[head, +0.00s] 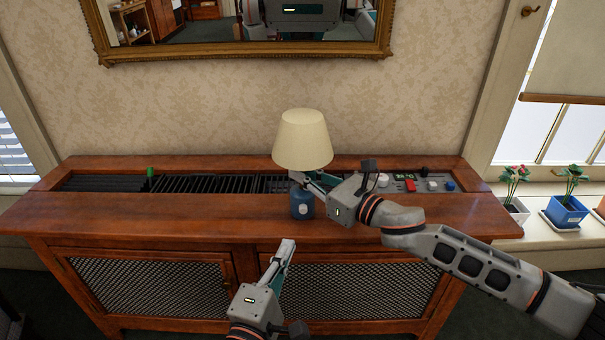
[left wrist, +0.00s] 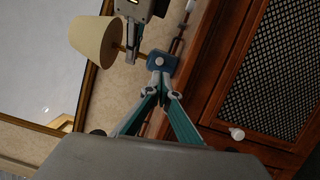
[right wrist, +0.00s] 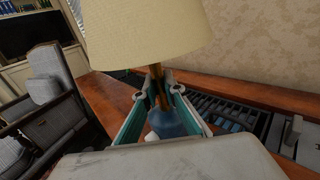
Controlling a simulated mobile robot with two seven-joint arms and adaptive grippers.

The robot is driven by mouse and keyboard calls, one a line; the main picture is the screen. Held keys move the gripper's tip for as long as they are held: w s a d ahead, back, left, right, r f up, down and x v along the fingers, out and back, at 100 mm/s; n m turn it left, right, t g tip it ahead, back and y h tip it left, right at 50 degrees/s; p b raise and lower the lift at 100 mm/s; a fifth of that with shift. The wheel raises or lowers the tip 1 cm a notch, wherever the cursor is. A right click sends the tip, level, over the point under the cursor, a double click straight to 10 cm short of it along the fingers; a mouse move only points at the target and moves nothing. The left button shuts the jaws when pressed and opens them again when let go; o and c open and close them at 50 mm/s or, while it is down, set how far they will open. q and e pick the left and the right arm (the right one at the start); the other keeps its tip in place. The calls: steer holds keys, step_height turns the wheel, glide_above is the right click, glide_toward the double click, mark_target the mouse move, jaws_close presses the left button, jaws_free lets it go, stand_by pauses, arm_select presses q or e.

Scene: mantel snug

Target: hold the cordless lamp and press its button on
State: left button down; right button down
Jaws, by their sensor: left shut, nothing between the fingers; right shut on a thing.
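The cordless lamp has a cream shade (head: 302,140), a brass stem (right wrist: 156,85) and a blue base (head: 302,205). It stands upright at the front of the wooden cabinet top; I cannot tell whether its base touches the wood. My right gripper (head: 301,180) is shut around the stem, between shade and base. In the left wrist view, a round white button (left wrist: 159,61) shows on the blue base. My left gripper (head: 288,244) is shut and empty, in front of the cabinet and below the lamp. Its closed fingertips (left wrist: 163,92) point towards the base, apart from it in the head view.
The wooden cabinet (head: 200,212) has a slotted black grille (head: 205,184) and mesh doors. A small panel with a red block (head: 410,186) and knobs lies right of the lamp. A gilt mirror (head: 240,50) hangs behind. Potted plants (head: 566,211) stand on the right sill.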

mark_target(302, 237)
arm_select(q)
steer(key=shift+w+d+m+t+h, duration=0.1)
steer(key=shift+w+d+m+h, duration=0.45)
steer(key=shift+w+m+h, duration=0.8)
steer(key=shift+w+d+m+t+h, duration=0.1)
steer(key=shift+w+d+m+h, duration=0.4)
steer(key=shift+w+m+h, duration=0.85)
steer(key=shift+w+d+m+t+h, duration=0.1)
steer(key=shift+w+d+m+h, duration=0.6)
steer(key=shift+m+h, duration=1.05)
steer(key=shift+w+a+m+y, duration=0.15)
steer(key=shift+w+m+y, duration=0.1)
steer(key=shift+w, duration=0.3)
